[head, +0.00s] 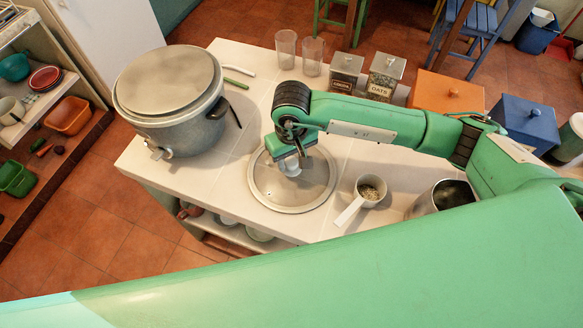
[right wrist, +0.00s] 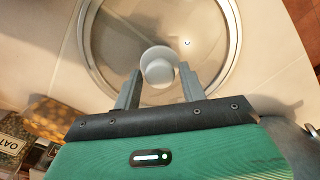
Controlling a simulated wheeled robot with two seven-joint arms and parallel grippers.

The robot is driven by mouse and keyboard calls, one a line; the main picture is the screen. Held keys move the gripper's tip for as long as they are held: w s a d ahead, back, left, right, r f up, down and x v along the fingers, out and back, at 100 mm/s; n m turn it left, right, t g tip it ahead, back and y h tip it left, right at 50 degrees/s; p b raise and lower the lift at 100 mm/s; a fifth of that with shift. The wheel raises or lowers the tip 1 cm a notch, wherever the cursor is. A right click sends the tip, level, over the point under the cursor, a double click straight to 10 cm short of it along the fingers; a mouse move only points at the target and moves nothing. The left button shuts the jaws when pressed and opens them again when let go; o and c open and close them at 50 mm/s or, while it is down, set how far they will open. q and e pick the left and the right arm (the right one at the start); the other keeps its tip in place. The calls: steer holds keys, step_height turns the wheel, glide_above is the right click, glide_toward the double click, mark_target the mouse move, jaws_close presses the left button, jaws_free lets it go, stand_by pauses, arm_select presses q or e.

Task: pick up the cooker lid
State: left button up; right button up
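The cooker lid (head: 266,196) lies flat on the pale counter, a round glass disc with a metal rim and a whitish knob (head: 290,166). It also shows in the right wrist view (right wrist: 205,30), with its knob (right wrist: 158,66) near the middle. My right gripper (head: 293,153) is over the lid, just at the knob. In the right wrist view its two fingers (right wrist: 159,74) are apart, one on each side of the knob, with narrow gaps visible. The fingers' height along the knob is hard to judge. My left gripper is not in view.
A large grey cooker (head: 180,138), covered by a flat round top (head: 168,80), stands left of the lid. A white measuring cup (head: 369,190) and a metal pot (head: 448,194) are to the right. Glasses (head: 286,48), jars (head: 385,76) and coloured canisters (head: 447,92) line the back.

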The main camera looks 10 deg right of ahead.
jaws_close()
steer(key=shift+r, duration=0.2)
